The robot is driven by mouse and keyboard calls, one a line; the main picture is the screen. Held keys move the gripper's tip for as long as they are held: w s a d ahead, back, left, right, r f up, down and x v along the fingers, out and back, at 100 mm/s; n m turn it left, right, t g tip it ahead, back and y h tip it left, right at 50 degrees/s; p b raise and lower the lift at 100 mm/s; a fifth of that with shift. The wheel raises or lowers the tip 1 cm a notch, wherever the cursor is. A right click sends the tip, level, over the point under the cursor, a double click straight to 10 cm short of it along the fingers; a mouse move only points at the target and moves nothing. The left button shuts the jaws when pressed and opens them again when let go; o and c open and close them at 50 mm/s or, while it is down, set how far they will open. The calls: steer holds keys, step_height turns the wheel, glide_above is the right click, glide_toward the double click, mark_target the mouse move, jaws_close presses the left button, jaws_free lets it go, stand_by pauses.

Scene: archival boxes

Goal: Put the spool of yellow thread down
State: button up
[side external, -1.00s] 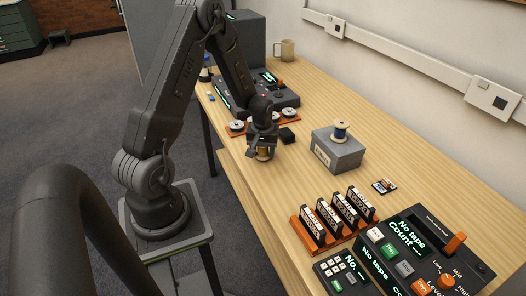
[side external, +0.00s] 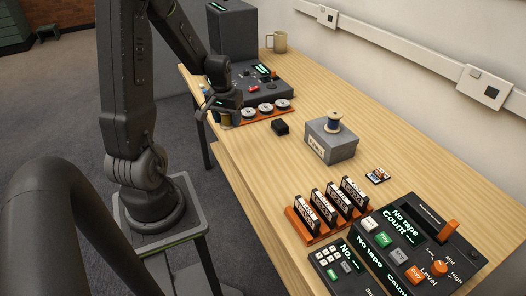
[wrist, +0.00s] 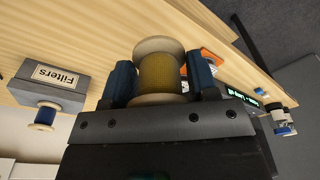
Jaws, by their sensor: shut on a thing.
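My gripper (side external: 226,114) is shut on the spool of yellow thread (wrist: 160,73). In the wrist view the spool has pale wooden ends and sits between the two dark blue finger pads. In the side view the spool is small and partly hidden by the fingers, near the table's left edge, at the left end of the orange rack of white reels (side external: 266,108). I cannot tell whether its lower end touches anything.
A grey box (side external: 322,147) labelled Filters bears a spool of blue thread (side external: 334,124). A small black block (side external: 280,128) lies beside the rack. A control deck (side external: 262,90) stands behind it. Cassettes (side external: 338,205) and panels fill the front.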

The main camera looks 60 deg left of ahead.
steer(key=w+d+m, duration=0.3)
steer(key=d+m, duration=0.3)
steer(key=d, duration=0.2)
glide_above(284, 174)
steer(key=shift+h, duration=0.3)
steer(key=f, duration=0.6)
steer(key=shift+s+f, duration=0.3)
steer(key=shift+f, duration=0.05)
steer(key=shift+w+d+f, duration=0.1)
steer(key=shift+f, duration=2)
steer(key=shift+f, duration=0.1)
steer(key=o, duration=0.9)
